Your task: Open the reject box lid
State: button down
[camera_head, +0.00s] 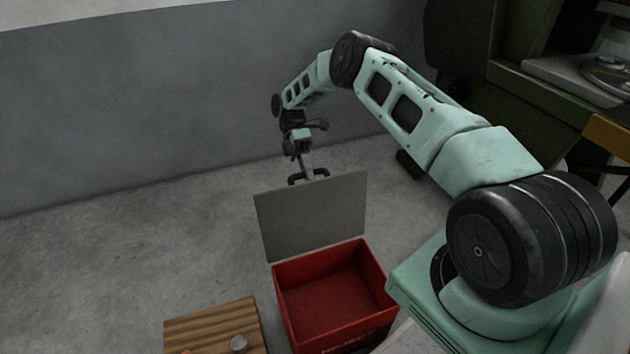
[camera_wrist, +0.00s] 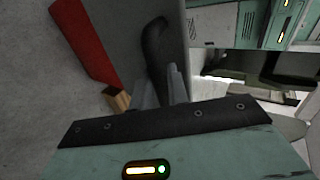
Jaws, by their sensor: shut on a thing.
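The reject box (camera_head: 332,292) is red and stands on the floor, with its empty inside showing. Its grey lid (camera_head: 313,217) is raised, standing steeply upright along the box's far edge. A dark handle (camera_head: 295,180) sits at the lid's top edge. My gripper (camera_head: 308,174) is shut on this handle. In the wrist view, the dark handle (camera_wrist: 155,45) lies between the fingers of my gripper (camera_wrist: 161,85), with the grey lid (camera_wrist: 172,25) behind it and the red box (camera_wrist: 85,40) at the left.
A grey wall (camera_head: 150,95) runs behind. Dark green machinery (camera_head: 500,100) stands at the upper right. The floor (camera_head: 120,250) to the left is clear.

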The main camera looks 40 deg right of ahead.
jog(key=shift+w+d+f+b, duration=0.15)
jog(key=shift+f+b, duration=0.15)
jog(key=shift+f, duration=0.35)
jog(key=shift+r, duration=0.1)
jog(key=c, duration=1.4)
grip_release()
jog(key=shift+o, duration=0.2)
jog(key=shift+w, duration=0.1)
jog(key=shift+r, duration=0.15)
notch_tip(320, 180, up, 10)
jog(key=p, duration=0.3)
